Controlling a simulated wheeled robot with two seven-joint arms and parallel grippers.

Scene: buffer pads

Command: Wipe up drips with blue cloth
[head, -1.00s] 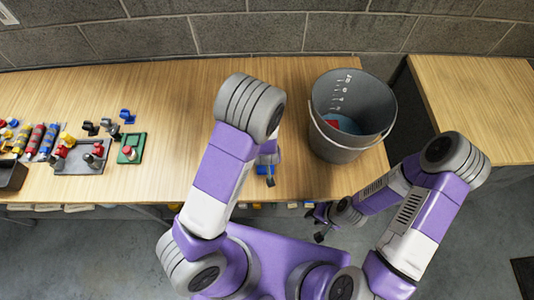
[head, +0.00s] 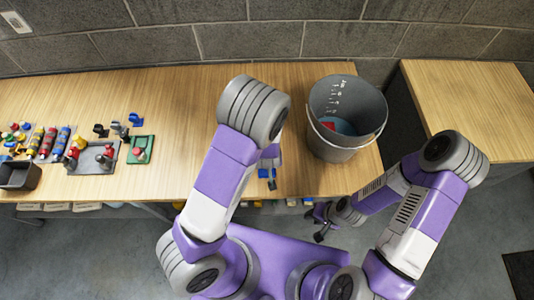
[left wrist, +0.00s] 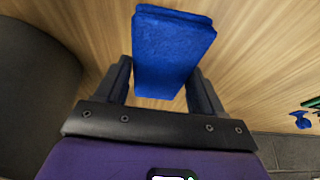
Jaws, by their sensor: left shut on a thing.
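My left gripper (left wrist: 165,88) is shut on a folded blue cloth (left wrist: 172,50), which sticks out past the fingers above the wooden table. In the head view the left gripper (head: 270,175) is mostly hidden behind my left forearm, over the table's front edge, with a bit of blue showing at its tip. My right gripper (head: 317,225) looks open and empty, beyond the table's front edge and below the bucket. I cannot make out any drips on the wood.
A grey bucket (head: 346,145) with blue and red inside stands at the table's right end; its dark side (left wrist: 35,90) fills the left of the wrist view. Coloured bottles (head: 50,142), a grey board (head: 92,160), a green board (head: 140,150) and a dark bin (head: 18,177) are at left.

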